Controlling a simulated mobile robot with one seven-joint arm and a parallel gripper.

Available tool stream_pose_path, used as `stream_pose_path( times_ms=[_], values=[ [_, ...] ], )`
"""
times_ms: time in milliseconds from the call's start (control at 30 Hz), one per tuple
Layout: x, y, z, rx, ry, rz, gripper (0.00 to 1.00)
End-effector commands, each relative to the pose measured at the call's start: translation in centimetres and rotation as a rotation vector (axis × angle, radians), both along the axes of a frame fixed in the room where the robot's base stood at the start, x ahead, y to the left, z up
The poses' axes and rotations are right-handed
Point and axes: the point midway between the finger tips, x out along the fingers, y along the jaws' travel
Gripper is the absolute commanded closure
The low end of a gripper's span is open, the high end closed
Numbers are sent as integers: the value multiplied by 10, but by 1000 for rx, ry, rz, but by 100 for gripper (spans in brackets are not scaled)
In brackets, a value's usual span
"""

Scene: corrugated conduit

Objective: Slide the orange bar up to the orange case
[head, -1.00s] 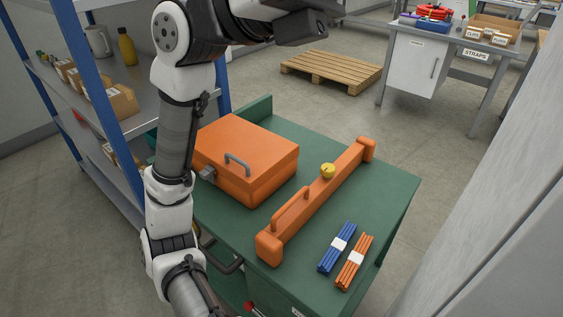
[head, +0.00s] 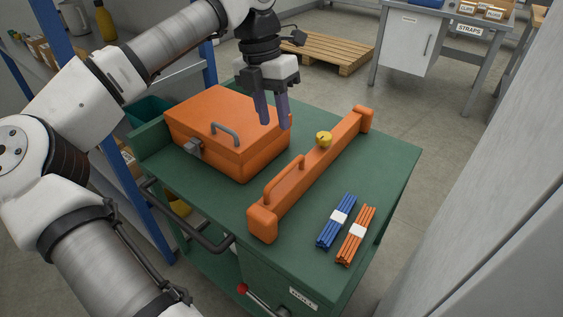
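The orange case (head: 225,128) sits closed at the left of the green cart top, with a grey handle on its lid. The orange bar (head: 322,162) lies on the cart to the right of the case, with a clear strip of green between them. It has an orange handle at its near end and a round yellow piece (head: 324,139) on top near its far half. My gripper (head: 273,116) points down with its two fingers apart and nothing between them. In the picture its fingertips overlap the right part of the case; their exact height above it is hard to tell.
A bundle of blue sticks (head: 336,220) and a bundle of orange sticks (head: 355,236) lie right of the bar on the green cart top (head: 385,170). A shelf stands at the left. A pallet (head: 325,50) lies on the floor behind.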

Motion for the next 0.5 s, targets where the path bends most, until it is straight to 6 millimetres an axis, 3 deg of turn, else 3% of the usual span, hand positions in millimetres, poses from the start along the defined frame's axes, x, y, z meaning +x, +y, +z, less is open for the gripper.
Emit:
stream_pose_path(
  times_ms=[300,500],
  values=[
    [-9,-11,-68,-4,2,-3,66],
    [-12,-17,-98,-5,0,-3,66]
  ],
)
